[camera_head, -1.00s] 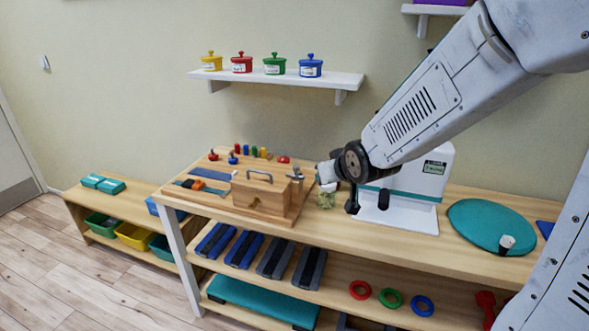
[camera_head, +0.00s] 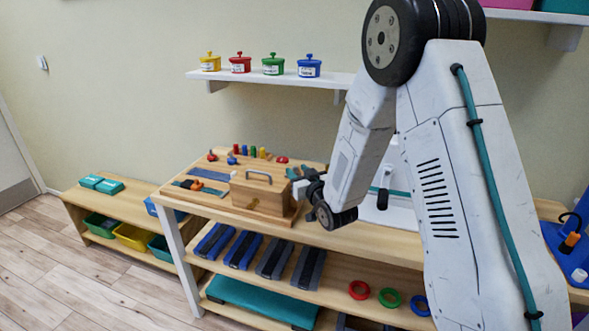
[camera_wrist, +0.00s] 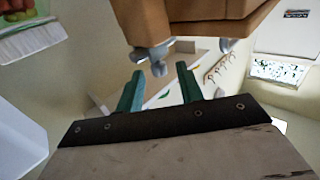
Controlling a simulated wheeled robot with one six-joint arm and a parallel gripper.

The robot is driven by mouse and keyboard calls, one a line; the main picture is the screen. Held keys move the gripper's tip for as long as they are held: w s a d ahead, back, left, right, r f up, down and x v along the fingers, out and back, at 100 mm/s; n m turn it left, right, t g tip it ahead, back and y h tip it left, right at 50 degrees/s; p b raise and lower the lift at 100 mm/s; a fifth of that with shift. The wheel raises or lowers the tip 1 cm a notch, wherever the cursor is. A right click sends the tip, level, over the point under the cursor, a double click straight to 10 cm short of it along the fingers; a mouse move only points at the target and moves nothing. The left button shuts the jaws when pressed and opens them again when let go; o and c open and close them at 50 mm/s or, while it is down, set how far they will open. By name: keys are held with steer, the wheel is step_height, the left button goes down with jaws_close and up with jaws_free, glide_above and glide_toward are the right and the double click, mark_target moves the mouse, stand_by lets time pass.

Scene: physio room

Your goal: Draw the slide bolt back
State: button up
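The wooden latch box (camera_head: 260,196) with a grey handle on top stands on a wooden board on the table. Its underside or side edge fills the top of the wrist view (camera_wrist: 205,14). The metal slide bolt (camera_wrist: 152,54) with a rounded knob shows on the box there, just beyond my fingertips. In the head view the bolt is hidden behind my gripper. My gripper (camera_head: 296,176) is at the right side of the box. In the wrist view its two teal fingers (camera_wrist: 158,80) are apart with nothing held between them; the knob lies ahead of the gap.
Coloured pegs and knobs (camera_head: 252,151) stand at the back of the board. A white device (camera_head: 392,208) stands right of the box, partly behind my arm. A wall shelf (camera_head: 280,76) with lidded pots is above. The floor at left is clear.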

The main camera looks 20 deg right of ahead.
steer(key=shift+w+a, duration=0.2)
steer(key=shift+w, duration=1.2)
jaws_close()
steer(key=shift+s+d, duration=0.45)
steer(key=shift+d, duration=0.2)
steer(key=shift+s+d, duration=0.45)
steer(key=shift+d, duration=0.2)
jaws_free()
steer(key=shift+s+d, duration=0.1)
steer(key=shift+d, duration=0.1)
steer(key=shift+a, duration=0.1)
